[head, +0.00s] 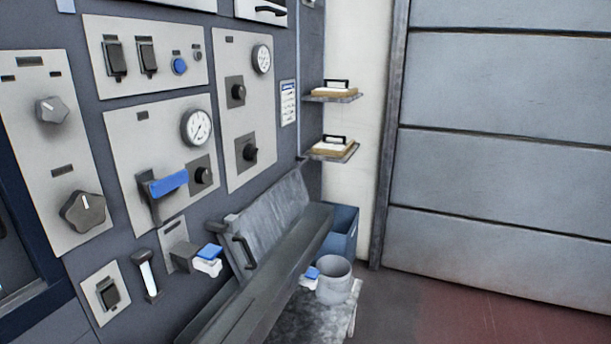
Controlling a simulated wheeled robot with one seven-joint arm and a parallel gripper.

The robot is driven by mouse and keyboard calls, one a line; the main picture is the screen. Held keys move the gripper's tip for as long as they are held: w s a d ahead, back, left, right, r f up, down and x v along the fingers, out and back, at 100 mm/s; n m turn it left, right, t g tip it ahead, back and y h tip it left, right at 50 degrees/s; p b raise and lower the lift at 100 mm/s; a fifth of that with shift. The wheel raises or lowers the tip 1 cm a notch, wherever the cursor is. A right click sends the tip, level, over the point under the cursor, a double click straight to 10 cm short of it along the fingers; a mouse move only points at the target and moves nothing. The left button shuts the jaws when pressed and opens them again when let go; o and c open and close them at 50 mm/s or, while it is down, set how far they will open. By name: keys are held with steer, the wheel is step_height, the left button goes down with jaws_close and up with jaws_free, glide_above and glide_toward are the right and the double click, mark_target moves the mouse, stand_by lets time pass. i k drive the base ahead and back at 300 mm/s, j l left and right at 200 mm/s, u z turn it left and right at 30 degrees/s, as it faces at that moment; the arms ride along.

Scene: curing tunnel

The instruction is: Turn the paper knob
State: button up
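Several knobs show on the grey control panel at left in the head view; their labels are too small to read, so I cannot tell which is the paper knob. A lobed grey knob (52,110) with a white pointer line sits at the upper left, and a larger lobed knob (83,212) is below it, its white line near upright. Small black round knobs on dark square plates are further right: one (202,175) under a gauge, one (238,92) and one (249,153) on the tall plate. My gripper is not in view.
A blue-handled lever (168,184) juts from the panel. A grey sloped cover (262,235) with a handle and a dark long ledge stand in front of the lower panel. A grey bucket (335,280) sits on a low bench. Open floor (480,305) lies at right.

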mark_target(83, 211)
steer(key=u, duration=1.4)
